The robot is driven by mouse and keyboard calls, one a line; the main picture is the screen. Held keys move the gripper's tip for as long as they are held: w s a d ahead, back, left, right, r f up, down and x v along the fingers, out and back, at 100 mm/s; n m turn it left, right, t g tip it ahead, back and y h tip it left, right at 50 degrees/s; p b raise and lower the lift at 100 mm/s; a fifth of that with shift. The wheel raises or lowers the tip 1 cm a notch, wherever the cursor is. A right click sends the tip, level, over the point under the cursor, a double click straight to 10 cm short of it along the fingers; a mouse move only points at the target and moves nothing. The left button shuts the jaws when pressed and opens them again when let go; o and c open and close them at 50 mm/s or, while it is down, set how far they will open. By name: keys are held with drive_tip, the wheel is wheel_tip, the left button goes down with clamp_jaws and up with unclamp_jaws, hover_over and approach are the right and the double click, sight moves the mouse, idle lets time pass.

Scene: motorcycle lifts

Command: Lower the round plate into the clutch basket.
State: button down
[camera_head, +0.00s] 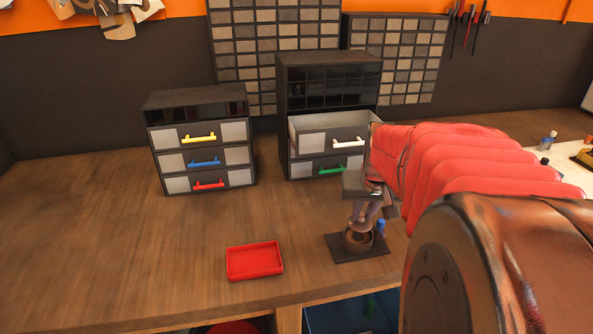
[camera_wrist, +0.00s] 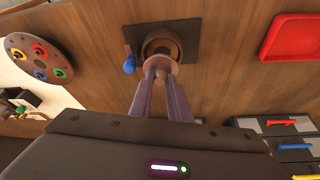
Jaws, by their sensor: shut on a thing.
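My gripper (camera_head: 361,221) points down over the black square base at the front of the bench. Its fingers (camera_wrist: 161,82) are shut on a small round brown plate (camera_wrist: 157,65). In the head view the plate (camera_head: 359,229) shows just above the clutch basket (camera_head: 357,242), a dark round cup with a brownish inside. In the wrist view the basket (camera_wrist: 161,43) lies just beyond the plate, which overlaps its near rim. The plate looks outside the basket, but the exact gap between them cannot be told.
A blue piece (camera_wrist: 129,64) stands beside the basket. A red tray (camera_head: 255,261) lies to the left. A drawer cabinet (camera_head: 331,80) behind has its white-handled drawer (camera_head: 335,134) pulled out. A smaller cabinet (camera_head: 201,140) stands left. Bare bench lies between tray and cabinets.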

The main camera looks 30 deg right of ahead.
sight(361, 224)
drive_tip(key=shift+f, duration=1.55)
drive_tip(key=shift+f, duration=0.6)
idle(0.7)
drive_tip(key=c, duration=1.6)
unclamp_jaws()
drive_tip(key=shift+s, duration=0.1)
drive_tip(key=v, duration=1.3)
drive_tip(key=shift+a+r, duration=0.1)
drive_tip(key=shift+r, duration=0.25)
drive_tip(key=shift+a, duration=0.1)
